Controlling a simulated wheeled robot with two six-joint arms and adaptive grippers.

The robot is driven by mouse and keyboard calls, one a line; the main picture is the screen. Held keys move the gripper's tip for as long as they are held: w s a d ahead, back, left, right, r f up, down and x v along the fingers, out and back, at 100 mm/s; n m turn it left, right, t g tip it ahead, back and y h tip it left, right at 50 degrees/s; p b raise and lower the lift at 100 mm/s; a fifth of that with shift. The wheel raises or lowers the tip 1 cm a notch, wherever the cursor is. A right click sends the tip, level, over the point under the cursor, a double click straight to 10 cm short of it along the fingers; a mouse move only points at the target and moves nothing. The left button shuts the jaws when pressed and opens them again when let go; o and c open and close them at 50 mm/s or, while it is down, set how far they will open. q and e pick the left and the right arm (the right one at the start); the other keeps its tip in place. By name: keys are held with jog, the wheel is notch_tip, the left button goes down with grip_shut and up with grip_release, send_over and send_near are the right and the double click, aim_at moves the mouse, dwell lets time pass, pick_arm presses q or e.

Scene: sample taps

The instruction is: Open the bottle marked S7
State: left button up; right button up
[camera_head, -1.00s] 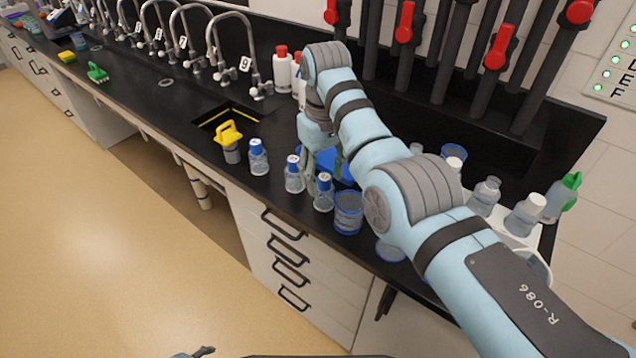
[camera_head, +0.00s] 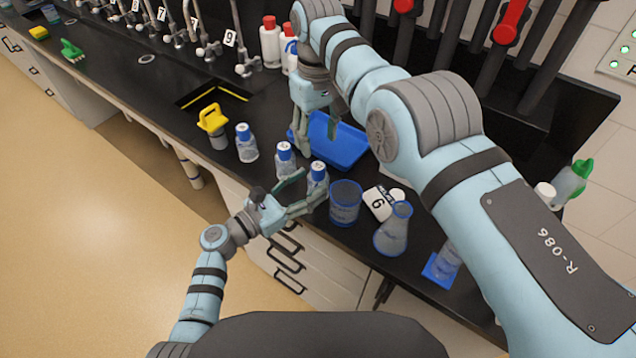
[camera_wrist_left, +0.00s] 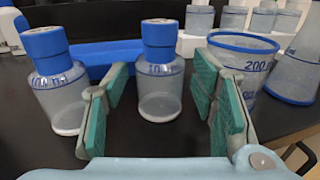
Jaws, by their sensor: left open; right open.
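Three clear bottles with blue caps stand upright in a row near the front bench edge: a left one (camera_head: 247,148), a middle one (camera_head: 285,160) and a right one (camera_head: 318,174). The S7 mark cannot be read on any of them. My left gripper (camera_head: 311,186) is open at the right bottle. In the left wrist view one capped bottle (camera_wrist_left: 159,85) stands between the open fingers, apart from both pads, with another bottle (camera_wrist_left: 57,85) outside the left finger. My right gripper (camera_head: 315,137) is open and empty, pointing down behind the bottles by the blue tray.
A blue tray (camera_head: 345,150) lies behind the bottles. A blue-rimmed beaker (camera_head: 345,205) stands close right of the right bottle, then a flask (camera_head: 392,235). A yellow-handled brush (camera_head: 212,122) stands left, by the sink. My right arm hides part of the bench.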

aim_at(310, 184)
pick_arm(q)
jog(key=x, duration=0.3)
jog(key=shift+w+f, duration=0.15)
jog(key=shift+w, duration=0.1)
pick_arm(e)
jog(key=shift+w+f, duration=0.15)
jog(key=shift+w, duration=0.1)
pick_arm(q)
jog(key=shift+w+d, duration=0.1)
jog(key=shift+d, duration=0.1)
pick_arm(e)
jog(key=shift+s, duration=0.25)
pick_arm(q)
jog(key=shift+s, duration=0.2)
jog(key=shift+c, duration=0.3)
